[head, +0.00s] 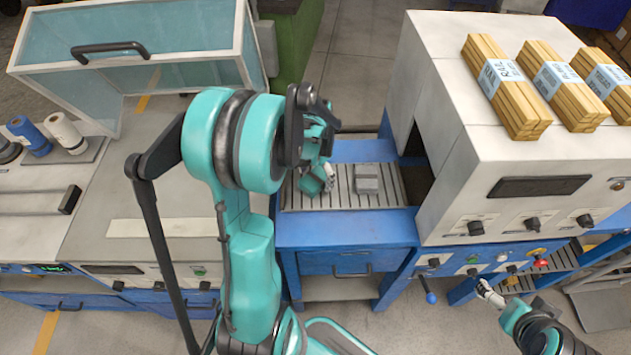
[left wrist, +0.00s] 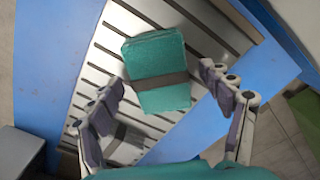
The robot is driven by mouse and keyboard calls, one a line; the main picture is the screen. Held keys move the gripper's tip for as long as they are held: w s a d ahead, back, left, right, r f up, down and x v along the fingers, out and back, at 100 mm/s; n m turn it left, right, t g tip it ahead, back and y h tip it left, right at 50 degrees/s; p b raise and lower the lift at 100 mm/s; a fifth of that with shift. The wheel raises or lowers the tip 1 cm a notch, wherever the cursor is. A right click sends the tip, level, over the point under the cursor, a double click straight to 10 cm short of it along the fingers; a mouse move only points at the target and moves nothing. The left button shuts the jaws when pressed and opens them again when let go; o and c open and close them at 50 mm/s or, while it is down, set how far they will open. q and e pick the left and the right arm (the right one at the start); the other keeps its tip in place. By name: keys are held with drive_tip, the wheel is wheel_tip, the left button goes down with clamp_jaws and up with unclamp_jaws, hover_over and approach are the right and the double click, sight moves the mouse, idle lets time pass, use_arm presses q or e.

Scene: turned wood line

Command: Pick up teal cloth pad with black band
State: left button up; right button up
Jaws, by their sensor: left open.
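The teal cloth pad with a dark band (left wrist: 155,48) lies flat on the slatted metal bed in the left wrist view. In the head view the pad (head: 310,184) is partly covered by my left arm. My left gripper (left wrist: 163,78) is open and empty, with its fingers spread to either side of the pad's near end; I cannot tell whether they touch it. In the head view the left gripper (head: 328,176) shows beside the pad, over the slatted bed. My right gripper (head: 489,293) is at the lower right, far from the pad; its jaw state is unclear.
A grey block or pad (head: 367,178) lies on the slatted bed (head: 392,190), right of the teal pad. A white machine (head: 445,130) with bundled wood strips on top stands to the right. A glass-walled cabinet (head: 150,75) and spools are at the left.

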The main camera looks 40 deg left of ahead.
sight(317, 178)
use_arm(q)
drive_tip(key=c, duration=1.2)
drive_tip(key=shift+c, duration=0.2)
drive_tip(key=shift+r, duration=0.15)
drive_tip(key=shift+r, duration=0.3)
drive_tip(key=r, duration=0.1)
drive_tip(key=r+p, duration=0.2)
drive_tip(key=r, duration=0.1)
drive_tip(key=shift+d, duration=0.3)
drive_tip(key=w+d+r+p, duration=0.2)
drive_tip(key=d+r, duration=0.4)
drive_tip(key=d, duration=0.5)
drive_tip(key=shift+r, duration=0.1)
